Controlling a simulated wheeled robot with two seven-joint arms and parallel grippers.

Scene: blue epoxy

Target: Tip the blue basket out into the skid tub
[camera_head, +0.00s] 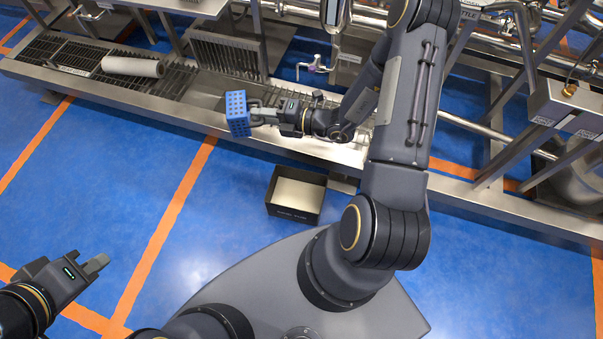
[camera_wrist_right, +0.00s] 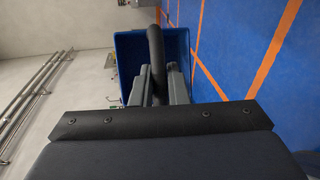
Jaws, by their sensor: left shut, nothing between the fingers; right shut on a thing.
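The blue basket (camera_head: 238,113), with a perforated wall, is held over the front edge of the steel skid, up and left of the skid tub. My right gripper (camera_head: 262,116) is shut on its dark handle; basket and handle also show in the right wrist view (camera_wrist_right: 128,62). I cannot tell what is in the basket. The skid tub (camera_head: 293,214) is a black open-topped box with lettering on its front and a pale, empty-looking inside. It stands below the skid's front edge, in front of my base. My left gripper (camera_head: 99,262) is shut and empty at the lower left, far from both.
The steel skid (camera_head: 150,108) with gratings runs across the back. A white roll (camera_head: 131,67) lies on its left grating. Pipes and a valve (camera_head: 316,67) stand behind the basket. The blue floor with orange lines is clear on the left.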

